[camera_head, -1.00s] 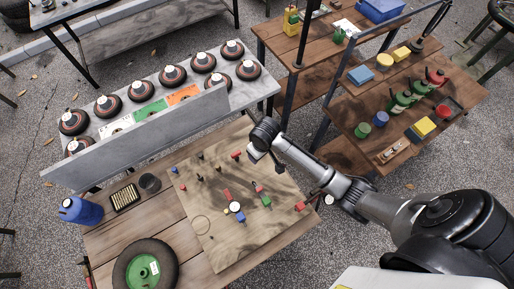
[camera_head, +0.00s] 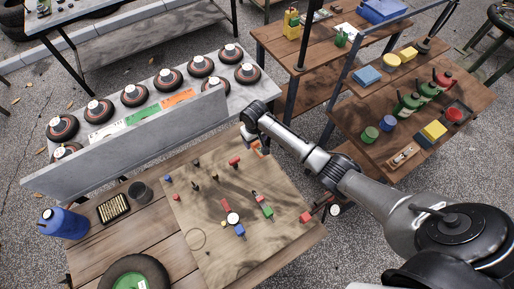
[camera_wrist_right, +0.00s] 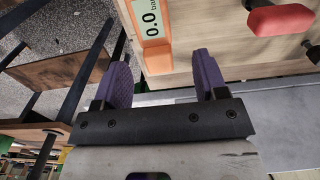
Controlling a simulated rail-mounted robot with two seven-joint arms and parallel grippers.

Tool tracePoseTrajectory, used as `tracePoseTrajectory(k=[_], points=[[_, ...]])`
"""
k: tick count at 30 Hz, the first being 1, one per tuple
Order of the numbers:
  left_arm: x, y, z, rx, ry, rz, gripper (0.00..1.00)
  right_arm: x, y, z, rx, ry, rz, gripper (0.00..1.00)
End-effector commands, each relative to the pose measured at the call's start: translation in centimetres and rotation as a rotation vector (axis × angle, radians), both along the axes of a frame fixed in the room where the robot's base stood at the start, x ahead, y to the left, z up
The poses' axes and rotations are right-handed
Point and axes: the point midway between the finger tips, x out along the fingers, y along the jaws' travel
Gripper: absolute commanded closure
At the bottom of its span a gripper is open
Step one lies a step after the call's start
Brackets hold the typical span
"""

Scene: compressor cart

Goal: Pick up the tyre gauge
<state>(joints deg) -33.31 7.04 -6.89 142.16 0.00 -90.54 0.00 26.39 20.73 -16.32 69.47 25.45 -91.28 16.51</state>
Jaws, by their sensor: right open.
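The tyre gauge (camera_wrist_right: 151,22), an orange body with a pale display reading 0.0 bar, lies on the wooden board in the right wrist view. Its near end lies between the fingertips in that picture; the height gap is hard to judge. In the head view only a small orange part of it (camera_head: 258,149) shows beside my right gripper (camera_head: 252,139), at the board's far right edge. In the wrist view my right gripper (camera_wrist_right: 160,58) is open, with purple finger pads apart and nothing clamped. My left gripper is not in view.
The board (camera_head: 205,262) holds several small items, including a white round dial (camera_head: 232,218) and a red-handled item (camera_head: 234,161). A grey panel (camera_head: 130,150) stands left of the gripper.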

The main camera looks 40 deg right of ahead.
Motion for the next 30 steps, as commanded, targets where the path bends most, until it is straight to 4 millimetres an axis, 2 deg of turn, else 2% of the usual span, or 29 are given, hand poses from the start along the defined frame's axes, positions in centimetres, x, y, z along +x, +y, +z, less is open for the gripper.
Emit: tracePoseTrajectory(k=[7, 18, 28, 30], points=[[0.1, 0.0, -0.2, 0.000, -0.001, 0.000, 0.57, 0.0, 0.0, -1.3, 0.000, 0.001, 0.001, 0.34], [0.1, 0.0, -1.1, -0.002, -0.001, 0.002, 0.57, 0.2, -0.3, -5.5, -0.001, 0.000, 0.001, 0.34], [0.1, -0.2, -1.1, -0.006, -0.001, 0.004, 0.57, 0.1, -0.3, -5.9, -0.001, -0.001, 0.001, 0.34], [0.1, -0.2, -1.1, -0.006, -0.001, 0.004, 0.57, 0.1, -0.3, -5.9, -0.001, -0.001, 0.001, 0.40]])
